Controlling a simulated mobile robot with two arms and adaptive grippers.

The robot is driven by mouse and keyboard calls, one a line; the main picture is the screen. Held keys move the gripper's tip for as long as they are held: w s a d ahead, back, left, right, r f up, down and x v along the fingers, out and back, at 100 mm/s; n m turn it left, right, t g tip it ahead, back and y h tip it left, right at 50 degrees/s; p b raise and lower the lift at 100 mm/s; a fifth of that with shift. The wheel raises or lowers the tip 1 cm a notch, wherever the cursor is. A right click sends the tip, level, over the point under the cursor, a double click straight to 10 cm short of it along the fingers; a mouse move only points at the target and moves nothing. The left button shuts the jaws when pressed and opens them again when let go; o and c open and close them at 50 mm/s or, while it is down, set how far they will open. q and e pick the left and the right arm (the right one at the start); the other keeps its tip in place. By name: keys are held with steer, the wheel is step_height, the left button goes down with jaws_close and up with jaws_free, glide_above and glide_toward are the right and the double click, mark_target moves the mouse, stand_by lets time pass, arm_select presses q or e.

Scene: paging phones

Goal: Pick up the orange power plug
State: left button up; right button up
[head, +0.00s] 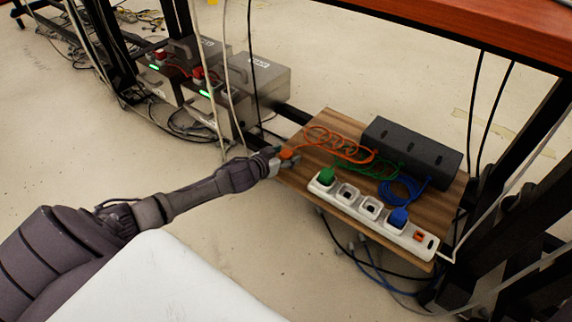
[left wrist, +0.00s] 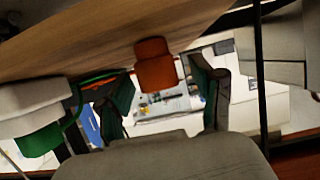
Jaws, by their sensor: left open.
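The orange power plug (head: 286,153) lies at the left edge of a wooden board (head: 440,215), with an orange cord coiled behind it. My left gripper (head: 281,161) is at this plug in the head view. In the left wrist view the left gripper (left wrist: 165,100) is open, one finger on each side of the orange plug (left wrist: 155,66). I see a gap between the plug and each finger there. I cannot tell exactly how deep the plug sits between them. My right gripper is not in view.
A white power strip (head: 346,204) on the board holds a green plug (head: 327,175) and a blue plug (head: 398,217). A dark box (head: 411,152) stands behind the cords. Grey metal boxes (head: 262,80), black posts and hanging cables are close to the left arm.

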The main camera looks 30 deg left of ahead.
arm_select(q)
steer(key=shift+w, duration=0.25)
steer(key=c, duration=1.3)
steer(key=shift+o, duration=0.2)
